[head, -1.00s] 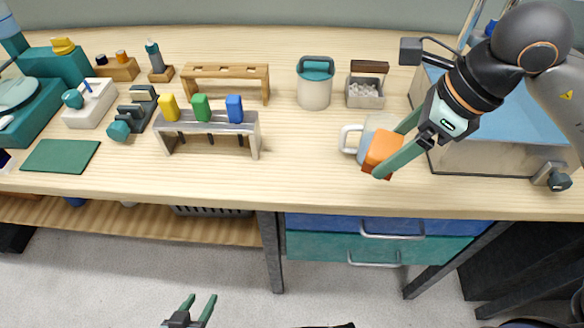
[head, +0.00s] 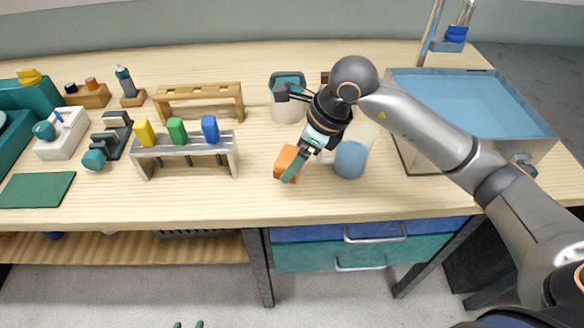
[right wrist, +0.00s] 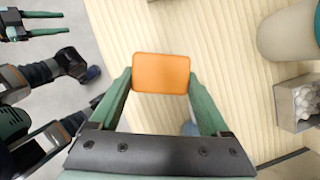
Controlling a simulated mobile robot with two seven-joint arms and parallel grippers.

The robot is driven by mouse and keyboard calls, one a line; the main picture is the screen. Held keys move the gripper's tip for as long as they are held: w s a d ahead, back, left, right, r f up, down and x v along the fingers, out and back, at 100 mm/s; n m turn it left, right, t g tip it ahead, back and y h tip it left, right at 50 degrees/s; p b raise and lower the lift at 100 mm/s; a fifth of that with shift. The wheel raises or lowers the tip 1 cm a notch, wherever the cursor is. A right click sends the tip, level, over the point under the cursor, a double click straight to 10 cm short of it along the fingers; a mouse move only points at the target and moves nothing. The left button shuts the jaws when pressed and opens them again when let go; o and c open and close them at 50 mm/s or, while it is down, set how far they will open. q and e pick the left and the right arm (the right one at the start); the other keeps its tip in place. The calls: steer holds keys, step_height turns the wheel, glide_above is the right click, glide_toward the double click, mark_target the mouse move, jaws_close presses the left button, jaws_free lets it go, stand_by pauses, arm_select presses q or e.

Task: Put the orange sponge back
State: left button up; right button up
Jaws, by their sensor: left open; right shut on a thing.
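The orange sponge (head: 287,162) is a small block held between the fingers of my right gripper (head: 292,168), over the front part of the wooden bench, between the metal rack and the cup. In the right wrist view the sponge (right wrist: 160,72) fills the space between the two green fingertips, and pale bench shows around it. My left gripper (head: 188,325) is at the bottom edge of the head view, low in front of the bench, with its two fingertips apart and empty. It also shows at the upper left of the right wrist view (right wrist: 35,22).
A metal rack (head: 185,155) with yellow, green and blue blocks stands left of the sponge. A cup with a blue front (head: 351,160) is close on the right. A wooden rack (head: 198,92) and teal-lidded canister (head: 286,108) stand behind. A blue-lined basin (head: 470,100) is at right.

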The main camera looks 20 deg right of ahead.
steer(key=shift+w+a+f, duration=0.1)
steer(key=shift+w+f, duration=0.05)
steer(key=shift+f, duration=0.1)
steer(key=f, duration=0.3)
steer(key=shift+w+a+f, duration=0.15)
steer(key=shift+w, duration=0.05)
arm_select(q)
steer(key=shift+w+a+r, duration=0.15)
steer(key=shift+w+r, duration=0.1)
steer(key=shift+r, duration=0.05)
arm_select(e)
steer(key=shift+f, duration=0.15)
arm_select(q)
steer(key=shift+f, duration=0.15)
arm_select(e)
steer(key=shift+f, duration=0.1)
steer(key=o, duration=0.9)
steer(key=shift+f, duration=0.15)
steer(key=shift+c, duration=0.2)
steer(key=o, duration=0.3)
